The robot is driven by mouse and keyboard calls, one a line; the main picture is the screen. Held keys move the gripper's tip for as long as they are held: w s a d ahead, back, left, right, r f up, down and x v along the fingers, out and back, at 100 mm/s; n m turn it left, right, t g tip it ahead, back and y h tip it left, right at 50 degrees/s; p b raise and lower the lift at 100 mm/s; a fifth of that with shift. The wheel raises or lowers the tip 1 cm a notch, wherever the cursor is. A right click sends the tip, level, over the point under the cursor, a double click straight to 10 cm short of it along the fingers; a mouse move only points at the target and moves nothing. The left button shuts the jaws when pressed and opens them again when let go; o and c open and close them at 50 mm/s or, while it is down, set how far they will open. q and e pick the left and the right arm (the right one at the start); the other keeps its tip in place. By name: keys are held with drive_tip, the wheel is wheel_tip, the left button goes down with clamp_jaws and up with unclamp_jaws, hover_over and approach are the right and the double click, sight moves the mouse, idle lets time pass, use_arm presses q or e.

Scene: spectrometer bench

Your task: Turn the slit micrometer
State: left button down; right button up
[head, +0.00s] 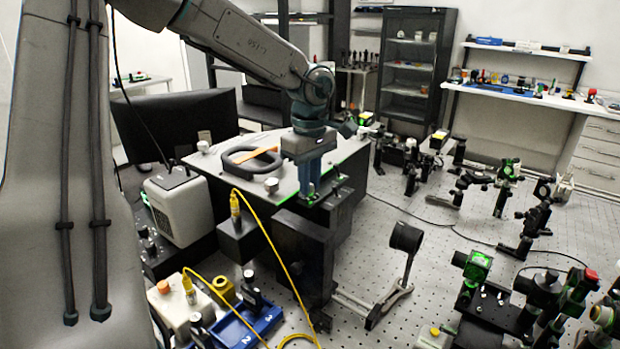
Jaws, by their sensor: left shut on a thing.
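The spectrometer is a dark box with a pale grey lid (236,165) in the middle of the head view. My left gripper (309,196) reaches down from above at the lid's right front edge. Its blue fingers point down and are closed on a small part there, which I take to be the slit micrometer. The fingers hide almost all of that part, so its scale and turn angle cannot be read. Green light shows close to the fingertips. My right gripper is not in view.
A black handle (252,158) and silver knobs (272,184) stand on the lid. A black box (303,255) and yellow cable (268,236) are in front. Optic mounts (476,268) crowd the right. A blue tray (248,325) is at front left.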

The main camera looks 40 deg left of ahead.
use_arm(q)
drive_tip(key=shift+w+r, duration=0.1)
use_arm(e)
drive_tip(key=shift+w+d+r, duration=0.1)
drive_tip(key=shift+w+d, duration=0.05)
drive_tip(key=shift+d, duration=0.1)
use_arm(q)
drive_tip(key=c, duration=1.3)
unclamp_jaws()
drive_tip(key=shift+a, duration=0.1)
drive_tip(key=shift+c, duration=0.2)
